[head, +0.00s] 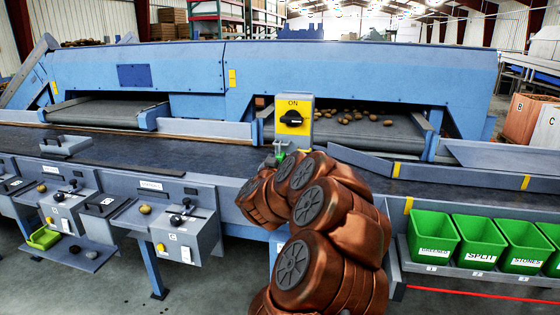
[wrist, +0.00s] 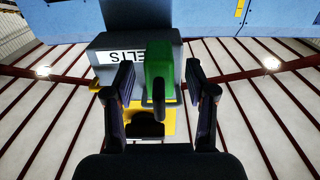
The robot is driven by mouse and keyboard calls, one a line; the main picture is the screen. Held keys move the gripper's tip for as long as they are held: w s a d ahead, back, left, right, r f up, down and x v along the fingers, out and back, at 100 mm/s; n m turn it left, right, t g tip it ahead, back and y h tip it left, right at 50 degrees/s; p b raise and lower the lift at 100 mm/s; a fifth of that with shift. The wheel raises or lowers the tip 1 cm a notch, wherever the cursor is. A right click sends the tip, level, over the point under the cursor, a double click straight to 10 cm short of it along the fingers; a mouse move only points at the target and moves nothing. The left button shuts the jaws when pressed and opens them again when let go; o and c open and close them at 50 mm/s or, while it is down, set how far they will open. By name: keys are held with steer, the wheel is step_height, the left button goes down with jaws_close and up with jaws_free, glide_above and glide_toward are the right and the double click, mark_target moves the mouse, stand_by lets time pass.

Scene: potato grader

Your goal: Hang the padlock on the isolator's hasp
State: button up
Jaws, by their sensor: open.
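The yellow isolator (head: 299,135) stands at the conveyor's near side, its black knob under the word ON. In the wrist view its yellow face (wrist: 171,112) and dark knob show low behind my gripper. The green padlock (wrist: 160,62) is between my fingers in the wrist view, with a dark curved part, seemingly its shackle, at its lower end. My gripper (wrist: 160,78) is open, with a finger on each side and visible gaps to the padlock. A bit of green (head: 281,149) shows below the isolator in the head view. I cannot make out the hasp or whether the shackle passes through it.
My arm hides part of the conveyor edge. Green bins (head: 475,240) stand at right, grey control boxes (head: 188,235) at left. Potatoes (head: 352,115) lie on the belt behind the isolator.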

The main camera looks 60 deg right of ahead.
steer(key=v, duration=1.1)
